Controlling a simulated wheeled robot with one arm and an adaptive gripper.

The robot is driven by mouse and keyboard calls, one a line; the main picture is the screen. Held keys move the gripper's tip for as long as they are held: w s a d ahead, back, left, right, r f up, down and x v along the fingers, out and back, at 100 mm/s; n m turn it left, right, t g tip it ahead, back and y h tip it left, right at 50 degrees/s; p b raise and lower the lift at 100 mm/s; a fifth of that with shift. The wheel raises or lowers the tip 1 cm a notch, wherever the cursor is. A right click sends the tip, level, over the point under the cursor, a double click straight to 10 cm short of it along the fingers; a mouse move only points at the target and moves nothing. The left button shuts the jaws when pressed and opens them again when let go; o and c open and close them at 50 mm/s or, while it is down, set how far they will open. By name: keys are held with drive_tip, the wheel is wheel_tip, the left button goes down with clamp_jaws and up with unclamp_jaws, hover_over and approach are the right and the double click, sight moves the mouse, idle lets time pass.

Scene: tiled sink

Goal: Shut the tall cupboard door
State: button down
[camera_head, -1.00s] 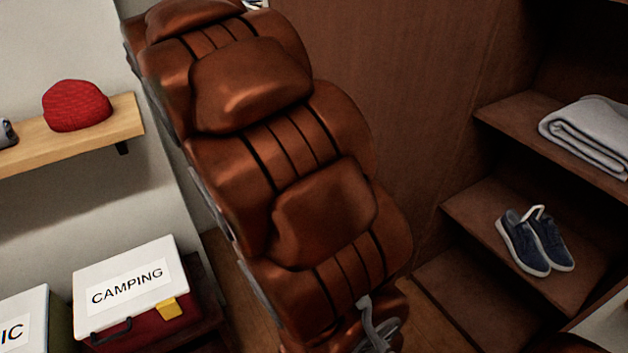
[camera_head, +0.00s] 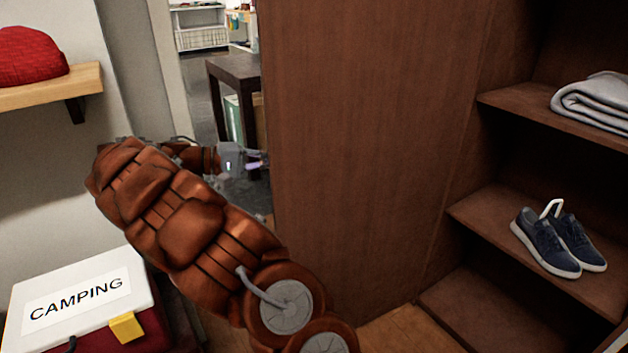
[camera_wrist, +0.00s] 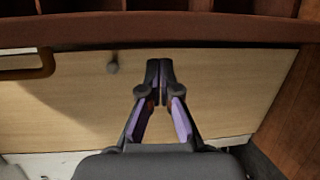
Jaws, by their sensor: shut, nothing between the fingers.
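The tall cupboard door (camera_head: 370,140) is a dark brown wooden panel standing open in the head view, left of the cupboard's open shelves. Its free edge is at the left. My gripper (camera_head: 262,164) is by that edge at mid-picture, on the side away from the shelves. Whether it touches the door I cannot tell. In the wrist view my gripper (camera_wrist: 160,75) is shut and empty, its fingertips together in front of a pale wood surface (camera_wrist: 225,90).
The cupboard shelves (camera_head: 470,215) hold blue shoes (camera_head: 560,242) and a folded grey towel (camera_head: 597,103). A CAMPING box (camera_head: 80,300) stands at lower left, below a wall shelf (camera_head: 60,88) with a red hat (camera_head: 28,55). A dark table (camera_head: 235,75) is behind the door's free edge.

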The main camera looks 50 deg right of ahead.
sight(311, 159)
drive_tip(key=shift+m+g+h, duration=0.4)
drive_tip(key=shift+m+g, duration=0.2)
drive_tip(key=b+x, duration=0.1)
drive_tip(key=x, duration=0.2)
drive_tip(key=b+x, duration=0.1)
drive_tip(key=x, duration=0.1)
drive_tip(key=f+b+x, duration=0.1)
drive_tip(key=x, duration=0.2)
drive_tip(key=shift+s+d, duration=0.25)
drive_tip(key=shift+s, duration=0.05)
